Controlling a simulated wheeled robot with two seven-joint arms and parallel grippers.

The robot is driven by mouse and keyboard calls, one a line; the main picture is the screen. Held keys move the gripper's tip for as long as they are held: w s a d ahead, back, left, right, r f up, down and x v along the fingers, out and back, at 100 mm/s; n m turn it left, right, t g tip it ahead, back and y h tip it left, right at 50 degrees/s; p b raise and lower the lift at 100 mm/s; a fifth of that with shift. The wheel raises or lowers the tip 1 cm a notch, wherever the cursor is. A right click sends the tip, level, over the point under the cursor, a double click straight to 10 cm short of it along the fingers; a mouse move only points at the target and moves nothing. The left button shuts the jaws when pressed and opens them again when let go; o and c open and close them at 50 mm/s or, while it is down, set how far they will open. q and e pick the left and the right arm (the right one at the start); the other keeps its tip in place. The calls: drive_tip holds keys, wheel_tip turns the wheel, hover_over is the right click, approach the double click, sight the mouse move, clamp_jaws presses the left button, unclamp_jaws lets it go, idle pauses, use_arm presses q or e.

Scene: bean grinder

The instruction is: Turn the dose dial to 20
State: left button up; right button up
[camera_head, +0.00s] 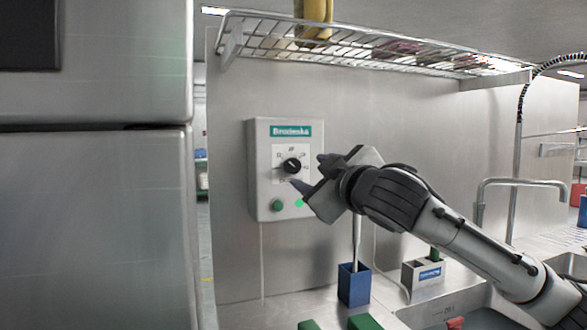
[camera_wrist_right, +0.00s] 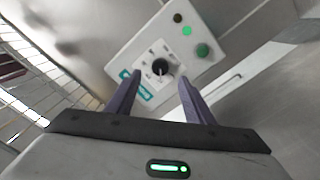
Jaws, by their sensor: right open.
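The grinder control box (camera_head: 262,196) is a pale panel on the metal wall, with a green label at its top. The black dose dial (camera_head: 292,165) sits in a white scale plate with small numbers, too small to read for sure. In the right wrist view the dial (camera_wrist_right: 160,68) shows a pale pointer line and lies between and beyond my fingertips. My right gripper (camera_head: 306,174) is open and empty, just right of the dial, and its fingers (camera_wrist_right: 146,84) appear apart from it. My left gripper is not in view.
A green button (camera_head: 277,205) and a lit green lamp (camera_head: 299,203) sit below the dial. A wire shelf (camera_head: 370,48) hangs above. A blue holder (camera_head: 354,285) stands below, with a sink and tap (camera_head: 481,200) to the right. A large steel cabinet (camera_head: 95,220) fills the left.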

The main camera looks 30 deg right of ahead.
sight(296, 168)
drive_tip(key=x, duration=0.6)
drive_tip(key=shift+w+p, duration=0.1)
drive_tip(key=shift+p, duration=0.3)
drive_tip(key=shift+x, duration=0.75)
drive_tip(key=c, duration=1.1)
drive_tip(key=shift+o, duration=0.2)
drive_tip(key=shift+f, duration=0.1)
